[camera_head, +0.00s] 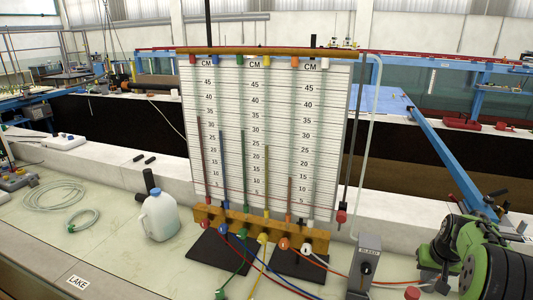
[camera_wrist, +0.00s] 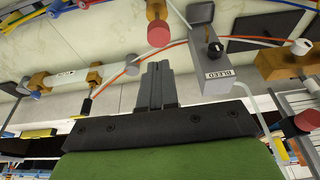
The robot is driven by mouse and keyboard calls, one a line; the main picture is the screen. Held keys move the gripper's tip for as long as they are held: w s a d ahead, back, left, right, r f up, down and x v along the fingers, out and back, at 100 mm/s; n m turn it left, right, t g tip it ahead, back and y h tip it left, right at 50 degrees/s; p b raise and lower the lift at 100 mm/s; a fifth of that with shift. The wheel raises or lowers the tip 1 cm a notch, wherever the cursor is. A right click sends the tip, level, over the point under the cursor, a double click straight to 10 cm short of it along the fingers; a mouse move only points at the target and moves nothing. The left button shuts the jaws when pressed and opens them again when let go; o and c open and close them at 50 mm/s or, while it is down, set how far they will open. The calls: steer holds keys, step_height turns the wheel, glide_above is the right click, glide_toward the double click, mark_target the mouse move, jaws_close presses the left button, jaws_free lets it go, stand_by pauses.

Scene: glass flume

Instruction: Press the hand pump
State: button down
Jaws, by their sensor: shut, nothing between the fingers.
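In the wrist view a clear cylinder (camera_wrist: 95,75) with brass end blocks lies on the bench, with a small label too small to read and a grey round end. A red cap (camera_wrist: 158,34) on a brass body stands near it; the cap also shows at the bottom of the head view (camera_head: 412,293). I cannot tell for sure which of these is the hand pump. My gripper (camera_wrist: 154,68) is shut and empty. Its fingertips appear between the grey end and the grey BLEED block, apart from the red cap. In the head view my arm hides part of this area.
The BLEED block (camera_wrist: 212,62) with a black knob stands close by; it also shows in the head view (camera_head: 365,262). A centimetre-scale tube board (camera_head: 265,130) stands behind, and a white jug (camera_head: 160,217) at left.

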stand_by(0.3)
step_height(320, 180, up, 4)
steer(key=r, duration=0.1)
steer(key=p, duration=0.1)
glide_toward(414, 291)
steer(key=x, duration=0.5)
steer(key=shift+w+f, duration=0.15)
steer(key=shift+w, duration=0.1)
steer(key=shift+f, duration=0.6)
